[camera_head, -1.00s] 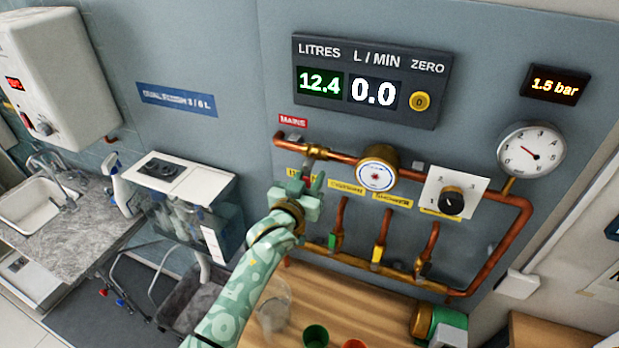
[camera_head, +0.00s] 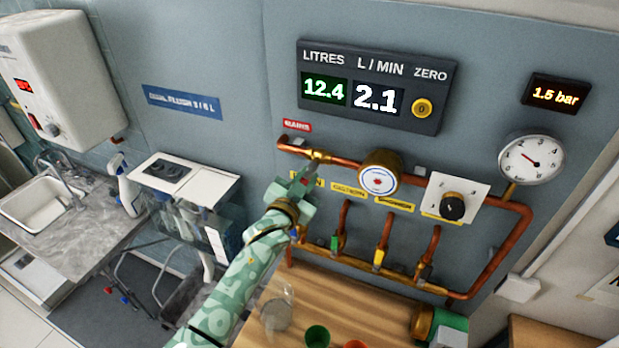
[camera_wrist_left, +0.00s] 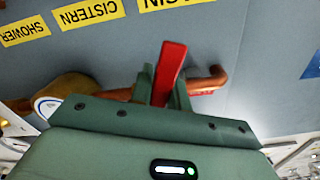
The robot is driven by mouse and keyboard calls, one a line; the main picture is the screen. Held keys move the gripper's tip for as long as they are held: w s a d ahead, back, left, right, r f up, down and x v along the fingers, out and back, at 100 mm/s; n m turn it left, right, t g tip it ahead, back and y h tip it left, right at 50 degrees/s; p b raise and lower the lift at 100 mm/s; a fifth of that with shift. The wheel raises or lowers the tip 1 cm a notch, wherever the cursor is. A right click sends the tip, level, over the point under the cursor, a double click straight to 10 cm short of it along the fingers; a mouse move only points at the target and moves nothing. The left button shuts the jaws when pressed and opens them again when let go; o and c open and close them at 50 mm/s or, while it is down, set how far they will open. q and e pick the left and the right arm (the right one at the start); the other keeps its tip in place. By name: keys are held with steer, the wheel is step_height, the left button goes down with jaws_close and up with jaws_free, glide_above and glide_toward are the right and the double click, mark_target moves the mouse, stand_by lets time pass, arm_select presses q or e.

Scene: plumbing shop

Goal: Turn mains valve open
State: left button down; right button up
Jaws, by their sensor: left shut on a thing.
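The mains valve (camera_head: 318,156) is a brass body on the upper copper pipe, below the red mains label (camera_head: 297,126). Its red lever (camera_wrist_left: 169,68) stands between the two fingers in the left wrist view. My left gripper (camera_head: 303,178) is shut on that lever, just below the valve body, and hides most of the lever in the head view. The display (camera_head: 376,88) reads 12.4 litres and 2.1 L/min. My right gripper is not in view.
A round flow meter (camera_head: 380,173), a dial plate (camera_head: 470,188) and a pressure gauge (camera_head: 531,160) sit right of the valve. Several branch taps hang below. A clear jug (camera_head: 277,309) and a green cup (camera_head: 317,336) stand on the wooden bench (camera_head: 350,318).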

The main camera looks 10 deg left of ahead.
arm_select(q)
steer(key=shift+w+a+r+m, duration=0.1)
steer(key=shift+a+r+m, duration=0.1)
steer(key=shift+m, duration=0.4)
steer(key=shift+a+r+m, duration=0.1)
steer(key=shift+a+m, duration=0.1)
steer(key=shift+m, duration=0.4)
steer(key=shift+p, duration=0.3)
steer(key=c, duration=1.3)
jaws_free()
steer(key=shift+c, duration=0.2)
steer(key=s+a+b, duration=0.1)
steer(key=s+a, duration=0.2)
steer(key=s, duration=1.3)
steer(key=shift+b, duration=0.3)
